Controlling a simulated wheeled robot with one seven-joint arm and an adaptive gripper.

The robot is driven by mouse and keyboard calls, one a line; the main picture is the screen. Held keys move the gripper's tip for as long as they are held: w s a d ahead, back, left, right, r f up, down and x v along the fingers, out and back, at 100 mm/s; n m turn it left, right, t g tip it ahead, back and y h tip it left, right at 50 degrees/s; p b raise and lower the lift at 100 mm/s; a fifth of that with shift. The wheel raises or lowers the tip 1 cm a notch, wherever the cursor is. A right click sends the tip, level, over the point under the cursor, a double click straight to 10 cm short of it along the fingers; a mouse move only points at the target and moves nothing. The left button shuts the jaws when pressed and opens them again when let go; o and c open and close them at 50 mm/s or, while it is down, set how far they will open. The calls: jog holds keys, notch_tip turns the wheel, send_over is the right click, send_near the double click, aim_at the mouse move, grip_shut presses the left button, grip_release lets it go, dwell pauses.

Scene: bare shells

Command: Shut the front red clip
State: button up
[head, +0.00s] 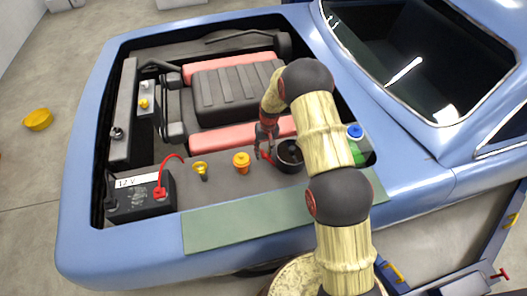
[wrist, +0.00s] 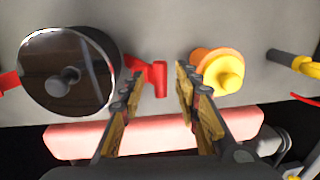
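A round black housing with a knob on its lid (wrist: 70,75) fills the left of the wrist view; in the head view the black housing (head: 290,160) is partly covered by my arm. A red clip (wrist: 152,78) sticks out from its side toward my fingertips, with a wider bar at its outer end. It also shows small in the head view (head: 268,157). A second red clip (wrist: 8,82) is cut off at the left edge of the wrist view. My gripper (wrist: 156,84) is open, its fingers on either side of the clip's outer end; contact cannot be told.
An orange-yellow cap (wrist: 222,72) is close beside the right finger; it also shows in the head view (head: 241,160). A yellow-handled dipstick (head: 201,170), a battery with a red clamp (head: 143,199) and a blue-capped bottle (head: 355,132) stand nearby. A red engine cover strip (wrist: 130,140) lies below the fingers.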

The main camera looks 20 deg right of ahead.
jog(key=c, duration=0.3)
jog(key=c, duration=0.4)
grip_shut()
